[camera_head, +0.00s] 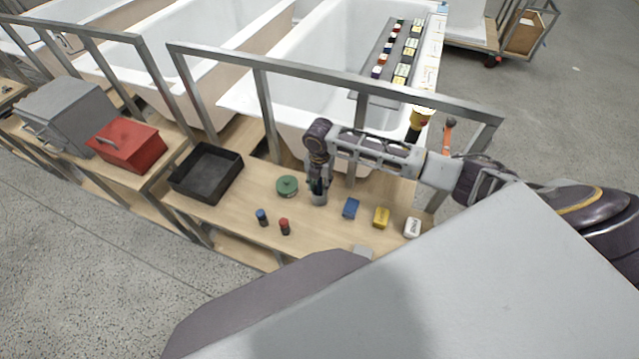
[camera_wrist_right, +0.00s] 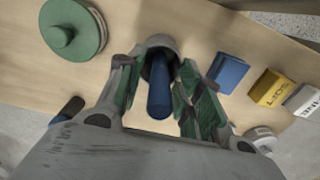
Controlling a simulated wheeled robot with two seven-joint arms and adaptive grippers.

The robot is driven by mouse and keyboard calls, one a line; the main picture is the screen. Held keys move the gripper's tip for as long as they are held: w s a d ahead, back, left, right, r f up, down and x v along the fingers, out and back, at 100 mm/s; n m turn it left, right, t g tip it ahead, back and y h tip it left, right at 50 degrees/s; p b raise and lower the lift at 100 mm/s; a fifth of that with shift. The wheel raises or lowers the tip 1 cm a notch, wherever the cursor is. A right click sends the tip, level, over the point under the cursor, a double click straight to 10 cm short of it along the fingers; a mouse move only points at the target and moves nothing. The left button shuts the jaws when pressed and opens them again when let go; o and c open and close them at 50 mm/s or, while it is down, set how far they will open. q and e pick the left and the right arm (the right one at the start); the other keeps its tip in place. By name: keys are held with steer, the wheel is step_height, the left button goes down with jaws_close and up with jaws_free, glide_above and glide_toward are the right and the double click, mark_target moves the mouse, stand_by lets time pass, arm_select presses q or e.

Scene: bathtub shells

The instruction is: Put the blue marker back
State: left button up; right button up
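The blue marker (camera_wrist_right: 160,95) stands between the fingers of my right gripper (camera_wrist_right: 164,75) in the right wrist view, its far end in the mouth of a grey cup (camera_wrist_right: 156,48). A gap shows between marker and left finger; the right finger is very close to it. In the head view my right gripper (camera_head: 318,182) points down at the cup (camera_head: 318,199) on the wooden bench, largely hiding the marker. Its fingers look open around the marker. My left gripper is not in view.
A green round lid (camera_head: 287,186), a blue-topped cylinder (camera_head: 262,217) and a red one (camera_head: 285,227) are left of the cup. Blue (camera_head: 350,208), yellow (camera_head: 381,218) and white (camera_head: 412,227) boxes are right. A black tray (camera_head: 207,172) and metal rail (camera_head: 320,72) stand nearby.

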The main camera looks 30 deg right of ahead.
step_height(320, 180, up, 12)
steer(key=shift+r, duration=0.1)
stand_by(0.6)
steer(key=shift+s+a, duration=0.1)
stand_by(0.8)
